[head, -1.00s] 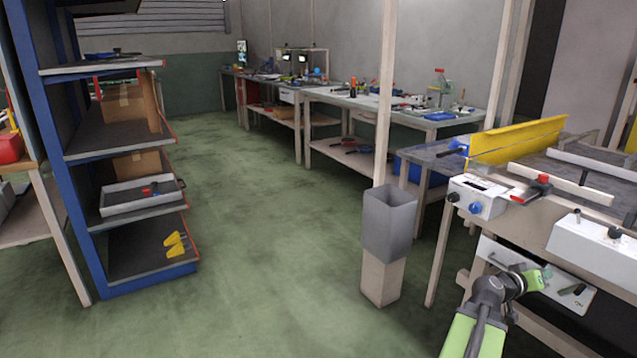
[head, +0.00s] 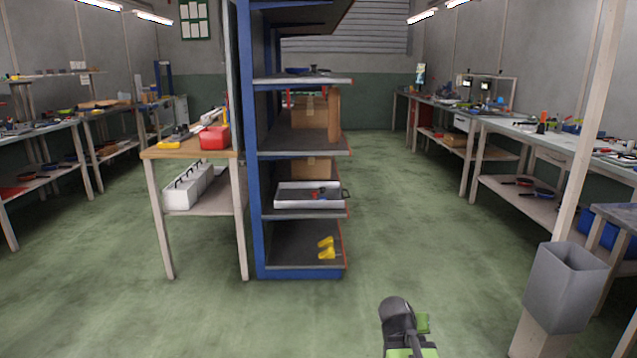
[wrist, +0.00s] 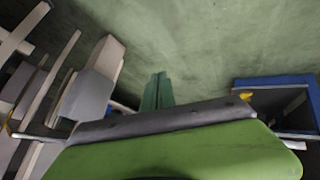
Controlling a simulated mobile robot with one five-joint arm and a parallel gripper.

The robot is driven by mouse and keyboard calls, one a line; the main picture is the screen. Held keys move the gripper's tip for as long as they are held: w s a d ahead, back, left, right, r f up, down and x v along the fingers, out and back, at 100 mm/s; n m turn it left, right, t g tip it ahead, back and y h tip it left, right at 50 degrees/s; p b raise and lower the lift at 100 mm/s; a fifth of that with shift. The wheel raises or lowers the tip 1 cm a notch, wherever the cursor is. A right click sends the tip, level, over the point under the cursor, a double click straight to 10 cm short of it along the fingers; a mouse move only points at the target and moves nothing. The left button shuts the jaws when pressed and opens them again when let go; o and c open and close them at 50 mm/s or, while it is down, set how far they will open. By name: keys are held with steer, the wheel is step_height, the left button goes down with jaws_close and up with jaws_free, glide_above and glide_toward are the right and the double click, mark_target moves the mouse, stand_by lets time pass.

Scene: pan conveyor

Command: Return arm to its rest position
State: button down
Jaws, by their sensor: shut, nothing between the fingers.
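My gripper (wrist: 158,90) shows in the wrist view as two dark green fingers side by side, shut and empty, above the green floor. A broad green and dark grey part of my arm fills the bottom of that view. In the head view my arm (head: 405,330) shows at the bottom, right of centre, folded low; the fingers cannot be made out there. It is in open space and touches nothing that I can see.
A blue shelf unit (head: 258,215) stands ahead, with a wooden table (head: 190,153) to its left. A grey bin (head: 565,285) on a pedestal is at the right. Workbenches line both sides. Green floor (head: 400,240) between them is clear.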

steer(key=s+a+f+n+g+y+p, duration=0.1)
steer(key=s+a+f+n+g+y, duration=0.15)
steer(key=s+a, duration=0.45)
steer(key=s+a+f+n+g+y+p, duration=0.1)
steer(key=s+a+g+y, duration=0.25)
steer(key=a, duration=0.75)
step_height(320, 180, up, 36)
steer(key=p, duration=3.6)
steer(key=shift+w+d+t, duration=0.2)
steer(key=shift+t, duration=0.1)
